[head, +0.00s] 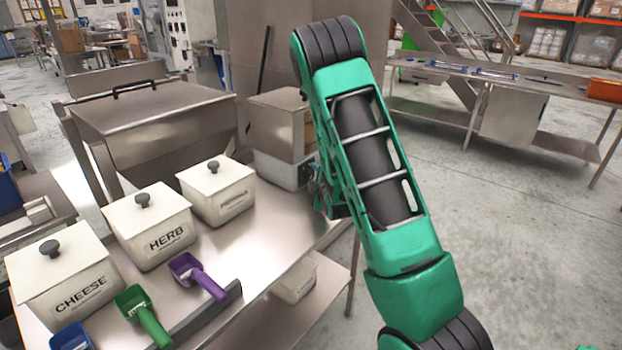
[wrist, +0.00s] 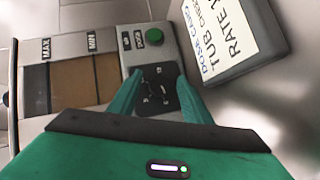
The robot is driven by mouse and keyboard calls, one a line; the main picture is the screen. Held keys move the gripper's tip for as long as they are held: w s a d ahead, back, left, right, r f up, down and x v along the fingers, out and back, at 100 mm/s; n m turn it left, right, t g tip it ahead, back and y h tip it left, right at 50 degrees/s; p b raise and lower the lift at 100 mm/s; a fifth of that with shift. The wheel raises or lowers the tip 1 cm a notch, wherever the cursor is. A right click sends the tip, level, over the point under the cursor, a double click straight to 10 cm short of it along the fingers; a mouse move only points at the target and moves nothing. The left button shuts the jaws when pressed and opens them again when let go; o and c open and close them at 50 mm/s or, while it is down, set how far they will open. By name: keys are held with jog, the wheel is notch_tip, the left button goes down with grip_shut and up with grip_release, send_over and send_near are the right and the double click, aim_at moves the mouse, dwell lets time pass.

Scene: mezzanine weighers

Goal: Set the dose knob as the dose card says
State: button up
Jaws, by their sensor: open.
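In the wrist view, the dose knob (wrist: 157,88) is dark, on a black dial plate with small pale marks. Its setting is too small to read. My gripper (wrist: 157,98) is open, with one green finger on each side of the knob; I cannot tell whether they touch it. The dose card (wrist: 222,30) is a white sheet on a grey block at the upper right, partly cut off. It reads "TUB" and "RATE 1", with the rest out of frame. In the head view, my gripper (head: 325,195) is mostly hidden beside the steel dispenser (head: 275,125).
A green button (wrist: 155,36) sits above the dial. A brown window with MAX and MIN labels (wrist: 68,42) is left of it. Lidded tubs, CHEESE (head: 65,280), HERB (head: 150,228) and another (head: 217,190), stand left on the steel table, with coloured scoops (head: 143,312) in front.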

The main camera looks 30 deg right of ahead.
jog(key=shift+a, duration=0.2)
jog(key=c, duration=1)
jog(key=shift+c, duration=0.2)
